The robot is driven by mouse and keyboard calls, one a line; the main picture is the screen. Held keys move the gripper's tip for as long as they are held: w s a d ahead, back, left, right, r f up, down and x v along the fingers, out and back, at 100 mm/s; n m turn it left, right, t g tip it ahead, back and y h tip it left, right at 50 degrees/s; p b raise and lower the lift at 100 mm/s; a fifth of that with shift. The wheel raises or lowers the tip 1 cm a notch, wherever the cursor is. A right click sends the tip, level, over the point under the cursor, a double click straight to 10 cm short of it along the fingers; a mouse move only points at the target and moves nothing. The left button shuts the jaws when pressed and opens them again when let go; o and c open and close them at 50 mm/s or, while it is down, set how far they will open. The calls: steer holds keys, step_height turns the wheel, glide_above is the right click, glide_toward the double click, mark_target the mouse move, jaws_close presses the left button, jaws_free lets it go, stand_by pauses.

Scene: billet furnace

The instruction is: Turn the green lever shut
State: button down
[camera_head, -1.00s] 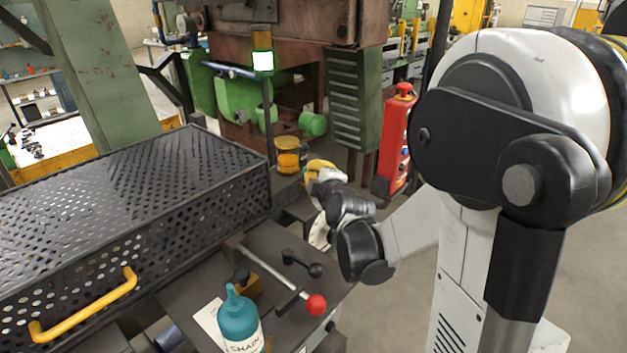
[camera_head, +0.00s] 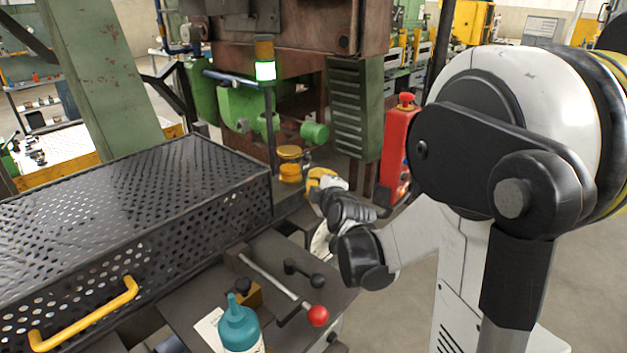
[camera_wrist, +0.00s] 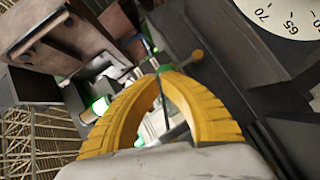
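My gripper (camera_head: 312,178) shows in the head view beyond the dark table, beside a yellow-capped round part. In the wrist view its yellow fingers (camera_wrist: 163,76) arch together and their tips look touching. I see nothing clearly held between them. A small green piece (camera_wrist: 165,68) shows right at the fingertips; I cannot tell whether it is the lever or whether the fingers touch it. No green lever can be made out clearly in the head view; the gripper's far side is hidden there.
A perforated black cover (camera_head: 130,195) fills the left. A red-knobbed lever (camera_head: 318,316), a black-knobbed handle and a teal bottle (camera_head: 238,326) are on the near table. The green-lit lamp (camera_head: 265,71) and red post (camera_head: 397,150) stand beyond. A dial plate (camera_wrist: 290,18) is close at upper right.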

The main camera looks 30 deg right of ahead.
steer(key=shift+w+d+r+m+g+y+p, duration=0.1)
steer(key=shift+d+m+g+y+p, duration=0.2)
steer(key=shift+d+m+p, duration=0.2)
stand_by(0.4)
steer(key=shift+w+d+f+m+g+y+p, duration=0.25)
steer(key=shift+d+m+g+y+p, duration=0.25)
steer(key=shift+d+m, duration=0.2)
steer(key=shift+w+d+f+m+g+y+p, duration=0.1)
steer(key=shift+w+d+m+g+y+p, duration=0.25)
steer(key=shift+d+m+y, duration=0.3)
steer(key=shift+w+d+f+m+g+y+p, duration=0.2)
steer(key=shift+d+m+g+y+p, duration=0.3)
steer(key=shift+d+m, duration=0.2)
steer(key=shift+w+d+f+m+g+y, duration=0.3)
steer(key=shift+d+f+m+g+y, duration=0.25)
steer(key=shift+d+f+m+y, duration=0.5)
steer(key=shift+w+d+f+m+g+y+b, duration=0.15)
steer(key=shift+d+f+m+g+y+b, duration=0.15)
steer(key=shift+f+m+y+b, duration=0.5)
steer(key=shift+y, duration=0.4)
steer(key=shift+w+d+f, duration=0.1)
steer(key=shift+d+f, duration=0.1)
steer(key=shift+f, duration=0.25)
stand_by(0.4)
